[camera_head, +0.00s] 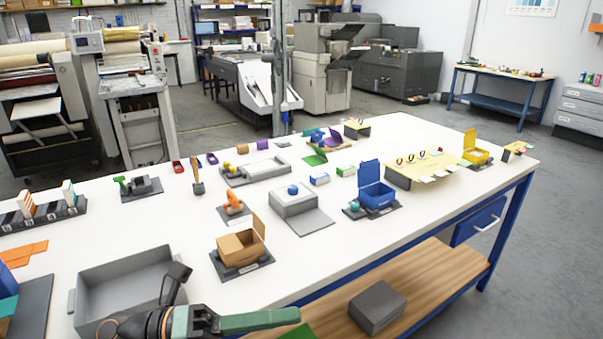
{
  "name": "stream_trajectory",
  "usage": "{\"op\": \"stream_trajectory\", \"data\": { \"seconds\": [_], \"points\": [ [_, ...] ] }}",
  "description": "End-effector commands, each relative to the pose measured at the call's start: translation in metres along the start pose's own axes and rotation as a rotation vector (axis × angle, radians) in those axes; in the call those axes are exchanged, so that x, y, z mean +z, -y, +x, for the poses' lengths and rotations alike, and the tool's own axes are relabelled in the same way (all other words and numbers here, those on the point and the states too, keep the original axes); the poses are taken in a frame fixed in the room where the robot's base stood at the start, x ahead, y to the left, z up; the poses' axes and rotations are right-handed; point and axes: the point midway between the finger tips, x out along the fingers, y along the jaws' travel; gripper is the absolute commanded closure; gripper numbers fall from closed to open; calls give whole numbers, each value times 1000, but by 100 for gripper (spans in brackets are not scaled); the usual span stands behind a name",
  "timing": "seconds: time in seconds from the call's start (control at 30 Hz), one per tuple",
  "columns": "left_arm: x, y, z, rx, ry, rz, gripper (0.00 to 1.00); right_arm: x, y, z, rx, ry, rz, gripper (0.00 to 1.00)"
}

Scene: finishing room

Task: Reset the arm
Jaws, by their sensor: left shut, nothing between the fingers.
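My left gripper (292,316) is at the bottom of the head view, in front of the white table's near edge. Its green fingers point right and are shut with nothing between them. Its dark wrist overlaps the near right corner of an empty grey tray (125,278). A cable runs beside the wrist. I cannot tell how high the gripper is above the table. My right gripper is not in view.
A brown open box (238,243) on a dark base stands beyond the gripper. A grey block (293,202), a blue box (377,195) and a yellow sloped stand (425,170) stand farther right. A wooden lower shelf (440,278) holds a dark grey box (377,307).

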Motion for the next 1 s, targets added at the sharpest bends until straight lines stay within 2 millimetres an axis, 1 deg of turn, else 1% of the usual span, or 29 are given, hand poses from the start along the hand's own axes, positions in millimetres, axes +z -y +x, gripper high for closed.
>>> {"op": "stream_trajectory", "data": {
  "seconds": [0.03,0.07,0.1,0.17,0.2,0.27,0.3,0.33,0.37,0.4,0.47,0.5,0.57,0.6,0.67,0.7,0.8,0.9,1.0],
  "points": [
    [11,-6,-3,-75,133,-142,100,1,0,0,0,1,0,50],
    [19,-12,-8,-112,214,-222,100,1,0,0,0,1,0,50],
    [29,-22,-16,-157,322,-330,100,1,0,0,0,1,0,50],
    [41,-44,-33,-209,490,-498,100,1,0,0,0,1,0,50],
    [46,-63,-47,-235,603,-613,100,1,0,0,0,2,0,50],
    [46,-98,-71,-264,775,-789,100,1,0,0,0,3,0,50],
    [40,-124,-88,-273,889,-907,100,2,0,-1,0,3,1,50],
    [34,-142,-100,-276,968,-988,100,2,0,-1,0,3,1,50],
    [25,-160,-111,-277,1042,-1068,100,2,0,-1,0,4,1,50],
    [10,-183,-126,-273,1136,-1168,100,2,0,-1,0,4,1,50],
    [-17,-215,-145,-261,1268,-1313,100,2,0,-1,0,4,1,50],
    [-37,-235,-157,-249,1350,-1403,100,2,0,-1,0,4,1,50],
    [-70,-259,-171,-229,1459,-1530,100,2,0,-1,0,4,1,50],
    [-92,-272,-179,-214,1525,-1606,100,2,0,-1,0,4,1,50],
    [-122,-288,-188,-192,1608,-1706,100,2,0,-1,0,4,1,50],
    [-140,-296,-192,-178,1654,-1764,100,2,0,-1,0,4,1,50],
    [-175,-308,-198,-150,1737,-1869,100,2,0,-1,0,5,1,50],
    [-193,-312,-201,-134,1778,-1924,100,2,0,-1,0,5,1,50],
    [-199,-314,-202,-129,1790,-1940,100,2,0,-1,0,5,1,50]
  ]
}}
